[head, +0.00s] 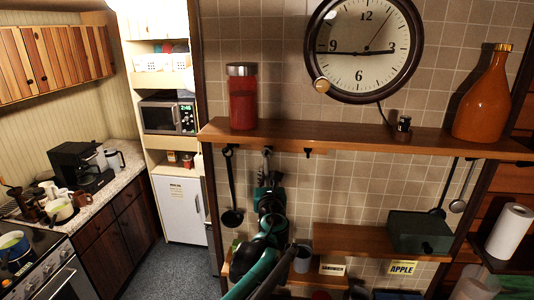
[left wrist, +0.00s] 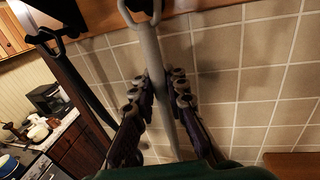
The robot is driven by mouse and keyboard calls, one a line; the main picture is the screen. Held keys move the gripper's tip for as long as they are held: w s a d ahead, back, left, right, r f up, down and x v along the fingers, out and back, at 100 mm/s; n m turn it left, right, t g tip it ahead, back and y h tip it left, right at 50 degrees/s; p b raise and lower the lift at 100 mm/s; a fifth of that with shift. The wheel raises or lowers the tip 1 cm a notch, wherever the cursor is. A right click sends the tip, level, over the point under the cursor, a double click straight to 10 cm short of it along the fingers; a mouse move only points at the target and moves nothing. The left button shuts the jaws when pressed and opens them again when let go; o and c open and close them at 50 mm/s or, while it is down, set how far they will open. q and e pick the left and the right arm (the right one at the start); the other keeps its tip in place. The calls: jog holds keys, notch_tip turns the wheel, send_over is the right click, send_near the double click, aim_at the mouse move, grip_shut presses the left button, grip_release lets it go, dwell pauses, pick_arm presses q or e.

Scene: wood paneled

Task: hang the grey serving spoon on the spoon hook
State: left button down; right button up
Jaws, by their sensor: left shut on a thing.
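My left gripper (head: 268,180) is raised just under the long wooden shelf. In the left wrist view its fingers (left wrist: 160,95) are shut on the handle of the grey serving spoon (left wrist: 153,52). The spoon is roughly upright, and its looped top end is at a dark hook (left wrist: 141,5) under the shelf edge. I cannot tell for sure whether the loop is around the hook or only in front of it. In the head view only the spoon's top (head: 267,151) shows; its bowl is hidden behind my arm. My right gripper is not in view.
A black ladle (head: 230,190) hangs just left of my gripper. An empty hook (head: 308,152) is to the right. The shelf (head: 340,134) carries a red jar (head: 242,100) and an orange bottle (head: 484,105). A lower shelf (head: 350,240) holds a dark green box (head: 418,232).

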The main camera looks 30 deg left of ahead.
pick_arm(q)
jog(key=shift+w+a+f, duration=0.1)
jog(key=shift+w+f, duration=0.15)
dwell(0.8)
jog(key=shift+f+b, duration=0.15)
jog(key=shift+b, duration=0.25)
jog(key=c, duration=1.4)
grip_release()
jog(key=shift+c, duration=0.2)
